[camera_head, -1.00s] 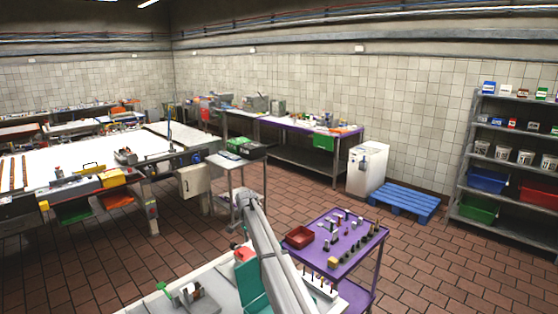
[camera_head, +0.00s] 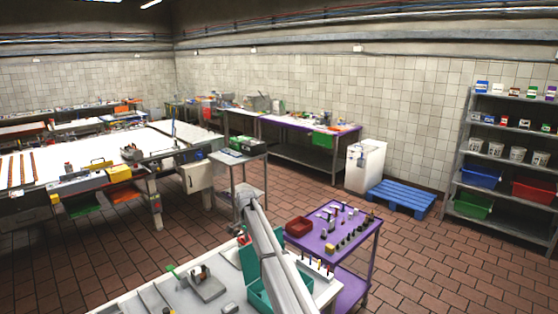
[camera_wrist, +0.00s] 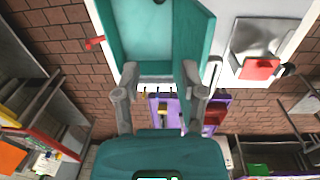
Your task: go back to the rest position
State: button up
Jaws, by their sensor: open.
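My gripper (camera_wrist: 162,85) is open in the wrist view, its two grey fingers spread apart with nothing held between them. A teal open container (camera_wrist: 152,50) shows beyond the fingers on a white worktop (camera_wrist: 225,20); how far apart they are, I cannot tell. In the head view my grey arm reaches over the white worktop (camera_head: 150,292), partly covering the teal container (camera_head: 258,293). The gripper itself is not clearly visible there.
A purple trolley (camera_head: 325,249) with a red tray (camera_head: 298,227) and small parts stands beside the worktop. A grey fixture (camera_head: 207,287) sits on the worktop. Floor is open at right.

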jog(key=s+d+f+n+b, duration=0.3)
jog(key=s+d, duration=0.6)
jog(key=s, duration=0.6)
jog(key=s+d+f+n+b, duration=0.3)
jog(key=s+d+f+b, duration=0.5)
jog(key=s, duration=0.7)
jog(key=s+d+f+n+b, duration=0.3)
jog(key=s+d+f+b, duration=0.3)
jog(key=s+d, duration=0.6)
jog(key=s, duration=0.3)
jog(key=shift+s+f+t+y, duration=0.25)
jog(key=shift+s+t+y, duration=0.05)
